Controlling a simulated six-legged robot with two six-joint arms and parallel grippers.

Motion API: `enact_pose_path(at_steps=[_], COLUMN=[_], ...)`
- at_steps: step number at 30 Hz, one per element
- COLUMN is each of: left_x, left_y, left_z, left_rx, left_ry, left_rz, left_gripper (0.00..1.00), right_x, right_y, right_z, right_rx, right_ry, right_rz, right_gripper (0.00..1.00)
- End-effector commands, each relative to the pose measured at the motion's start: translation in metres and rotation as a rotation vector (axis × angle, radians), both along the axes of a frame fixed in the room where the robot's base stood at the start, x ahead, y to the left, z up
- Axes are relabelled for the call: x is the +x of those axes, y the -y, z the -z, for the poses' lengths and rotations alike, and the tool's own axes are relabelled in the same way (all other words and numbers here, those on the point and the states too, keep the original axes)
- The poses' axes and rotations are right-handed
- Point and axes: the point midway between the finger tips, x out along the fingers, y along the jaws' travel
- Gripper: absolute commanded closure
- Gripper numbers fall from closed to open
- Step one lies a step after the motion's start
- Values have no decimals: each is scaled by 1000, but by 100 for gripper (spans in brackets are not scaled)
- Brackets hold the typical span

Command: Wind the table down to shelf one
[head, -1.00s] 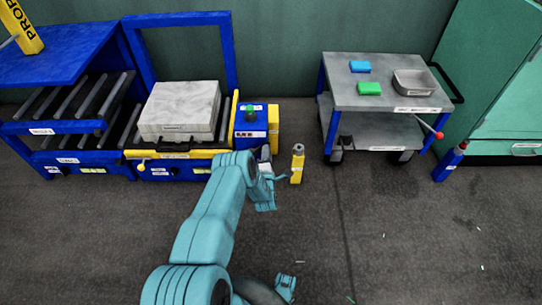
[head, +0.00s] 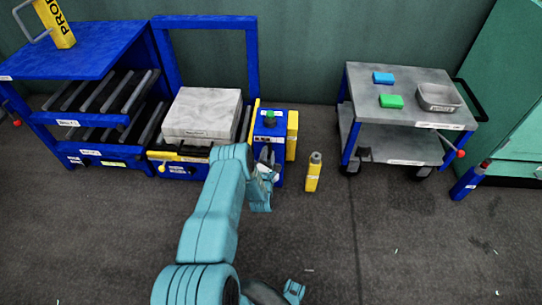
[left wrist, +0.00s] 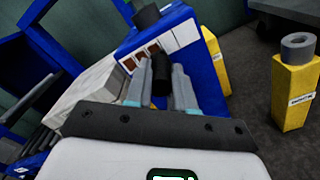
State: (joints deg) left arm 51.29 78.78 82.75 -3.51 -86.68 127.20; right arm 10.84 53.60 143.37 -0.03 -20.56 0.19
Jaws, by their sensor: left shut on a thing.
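The press table is a low blue frame with a yellow front edge (head: 180,157), carrying a grey slab (head: 202,113), in the head view. My left gripper (head: 268,172) is at the front of this box. In the left wrist view my left gripper (left wrist: 161,85) is shut on a dark cylindrical handle (left wrist: 161,68), its fingers on either side. The handle's lower end is hidden. The roller shelf rack (head: 75,122) stands left of the table.
A yellow post with a grey top (head: 313,175) stands on the floor right of the box, also in the left wrist view (left wrist: 296,90). A grey cart (head: 405,110) carries blue and green blocks and a tray. The front floor is open.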

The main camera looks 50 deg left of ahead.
Motion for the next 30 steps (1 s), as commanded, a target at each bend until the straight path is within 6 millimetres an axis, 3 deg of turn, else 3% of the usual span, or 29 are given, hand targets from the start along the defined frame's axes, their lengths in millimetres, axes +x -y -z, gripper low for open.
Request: enact_pose_path(at_steps=[18, 19, 21, 30], left_x=[-5, -5, -5, -4], left_y=[-7, -7, -6, -2], left_z=[-3, -3, -2, -1], left_rx=[8, 8, 7, 3], left_ry=[2, 2, 1, -2], left_rz=[-12, -12, -10, -4], left_gripper=[100, 67, 52, 52], right_x=[0, 0, 0, 0], right_y=[0, 0, 0, 0], right_z=[0, 0, 0, -1], right_rx=[0, 0, 0, 0], right_ry=[1, 1, 1, 0], right_rz=[1, 1, 1, 0], right_gripper=[52, 52, 52, 52])
